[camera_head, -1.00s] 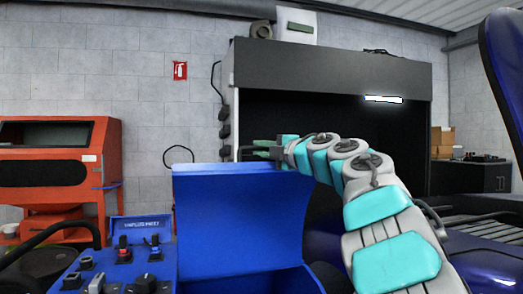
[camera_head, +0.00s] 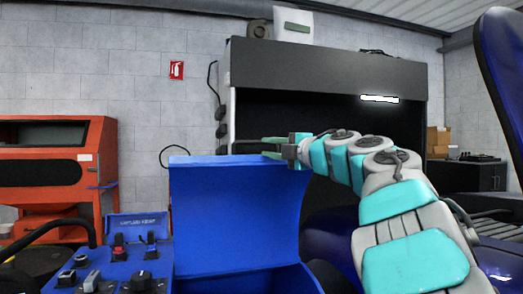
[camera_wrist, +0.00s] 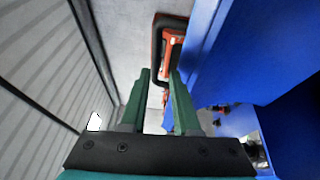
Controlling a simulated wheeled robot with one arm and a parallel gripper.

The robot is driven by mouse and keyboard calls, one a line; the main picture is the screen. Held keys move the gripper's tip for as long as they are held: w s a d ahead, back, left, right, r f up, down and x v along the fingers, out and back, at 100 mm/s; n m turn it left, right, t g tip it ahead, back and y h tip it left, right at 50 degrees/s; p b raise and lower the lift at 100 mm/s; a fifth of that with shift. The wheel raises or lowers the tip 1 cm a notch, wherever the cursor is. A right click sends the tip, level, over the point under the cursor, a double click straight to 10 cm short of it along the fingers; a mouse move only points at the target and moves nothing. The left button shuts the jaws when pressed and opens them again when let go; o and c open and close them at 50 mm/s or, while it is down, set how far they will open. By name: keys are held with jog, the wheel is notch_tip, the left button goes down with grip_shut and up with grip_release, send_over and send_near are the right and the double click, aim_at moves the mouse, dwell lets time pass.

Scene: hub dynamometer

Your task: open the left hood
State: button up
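The left hood (camera_head: 235,215) is a blue lid that stands raised, with its broad face towards the head camera, above a blue housing (camera_head: 245,280). In the wrist view a blue panel, apparently the hood (camera_wrist: 240,50), fills the right side. My gripper (camera_head: 250,148) is at the hood's upper right edge, its green fingers pointing left along the top. In the wrist view the gripper's fingers (camera_wrist: 160,75) are apart with nothing held between them, and the blue panel is beside the right finger. Whether a finger touches the hood cannot be told.
A control panel (camera_head: 115,268) with knobs and switches is left of the hood. An orange cabinet (camera_head: 50,170) stands at the far left. A large dark enclosure (camera_head: 330,65) is behind my arm. A dark blue curved body (camera_head: 497,60) is at the right.

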jog(key=shift+v, duration=1.3)
